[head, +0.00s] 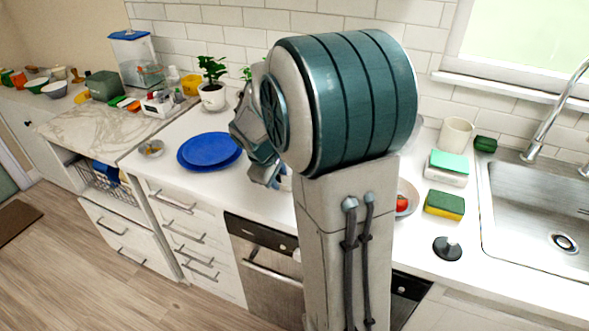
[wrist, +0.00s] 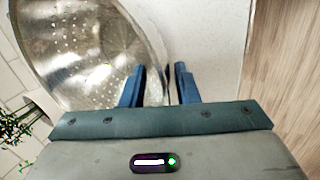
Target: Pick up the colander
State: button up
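The colander (wrist: 85,50) is a shiny metal bowl with small holes, filling the upper left of the wrist view. My gripper (wrist: 160,68) is open, its two blue fingers apart at the colander's rim. The left finger is over the inside of the bowl and the right finger is just outside the rim. The rim runs between them, and a narrow gap shows beside the right finger. In the head view, my arm hides the colander and most of the gripper.
Blue plates (head: 210,149) lie on the white counter left of my arm, with a potted plant (head: 212,85) behind them.

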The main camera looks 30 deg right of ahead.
grip_shut()
jog(key=shift+r, duration=0.15)
